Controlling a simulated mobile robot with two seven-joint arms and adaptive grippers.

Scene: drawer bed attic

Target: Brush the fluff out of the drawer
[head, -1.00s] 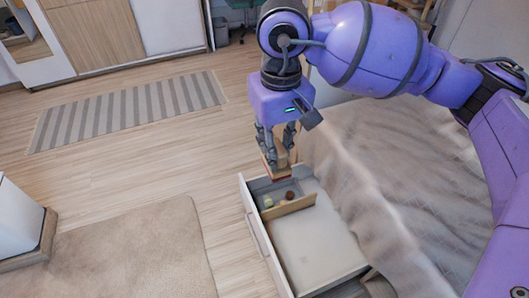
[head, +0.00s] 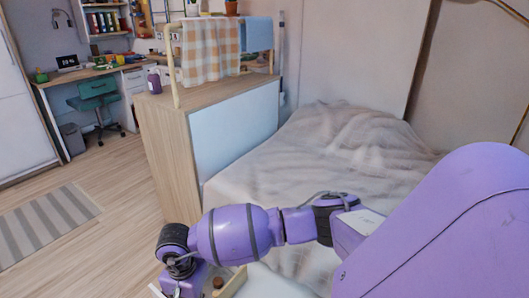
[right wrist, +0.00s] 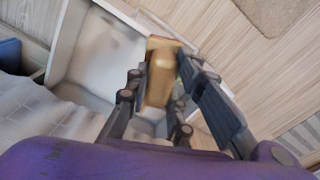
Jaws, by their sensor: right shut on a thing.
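In the right wrist view my right gripper (right wrist: 166,72) is shut on a wooden brush (right wrist: 160,82). The brush's tan handle lies between the fingers and its wider head points away from my wrist. Its bristles are hidden. The open white drawer (right wrist: 92,52) lies beyond and beside the brush; I cannot tell whether the brush touches it. In the head view only a bit of the drawer's wooden divider (head: 236,281) and a small brown round thing (head: 218,283) show at the bottom edge, beside my right wrist. No fluff can be made out. My left gripper is not in view.
A bed with a rumpled beige cover (head: 330,165) lies behind my right arm. A wooden cabinet (head: 165,160) carries a rail with a checked cloth (head: 207,48). A desk and green chair (head: 95,98) stand at the back left. Wooden floor is clear around the striped rug (head: 45,222).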

